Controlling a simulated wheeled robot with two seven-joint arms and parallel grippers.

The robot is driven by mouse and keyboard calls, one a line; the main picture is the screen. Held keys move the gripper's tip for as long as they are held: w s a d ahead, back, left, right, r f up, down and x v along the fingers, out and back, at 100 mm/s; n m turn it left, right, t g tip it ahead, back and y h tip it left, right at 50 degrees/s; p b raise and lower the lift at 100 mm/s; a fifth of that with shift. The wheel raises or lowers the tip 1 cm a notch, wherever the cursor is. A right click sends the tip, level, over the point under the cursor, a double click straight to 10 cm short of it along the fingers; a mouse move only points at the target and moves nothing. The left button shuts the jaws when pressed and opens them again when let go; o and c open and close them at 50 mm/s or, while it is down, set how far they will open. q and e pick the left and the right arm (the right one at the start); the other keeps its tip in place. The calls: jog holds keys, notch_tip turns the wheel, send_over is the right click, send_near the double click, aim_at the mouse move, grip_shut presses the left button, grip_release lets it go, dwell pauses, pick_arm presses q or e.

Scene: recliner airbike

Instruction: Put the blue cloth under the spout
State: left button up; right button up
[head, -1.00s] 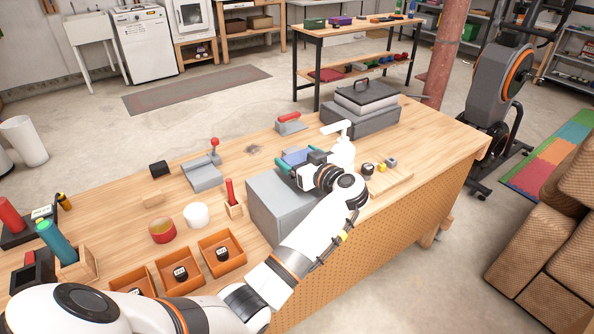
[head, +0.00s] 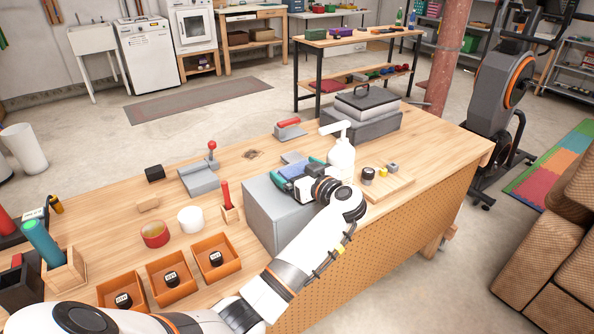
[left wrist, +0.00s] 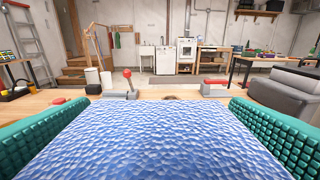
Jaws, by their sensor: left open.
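The blue cloth (left wrist: 160,140) fills the lower middle of the left wrist view, between the two teal finger pads. In the head view only a small bit of blue (head: 297,171) shows between the fingers; the rest is hidden. My left gripper (head: 299,167) is open, low over the far part of the grey box (head: 262,212). Contact between cloth and box cannot be made out. The white pump bottle (head: 341,160) stands upright just right of and beyond the gripper. Its spout (head: 333,127) points left, above the gripper's level. My right gripper is not in view.
A wooden board (head: 394,183) with small pieces lies right of the bottle. A grey case (head: 362,122) stands behind. Orange trays (head: 215,256), a white cup (head: 190,218) and a red-handled tool (head: 290,128) are also on the workbench.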

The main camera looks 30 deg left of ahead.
pick_arm(q)
jog(key=v, duration=1.2)
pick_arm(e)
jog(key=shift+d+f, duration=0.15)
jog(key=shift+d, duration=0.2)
pick_arm(q)
jog(key=shift+s+r, duration=0.1)
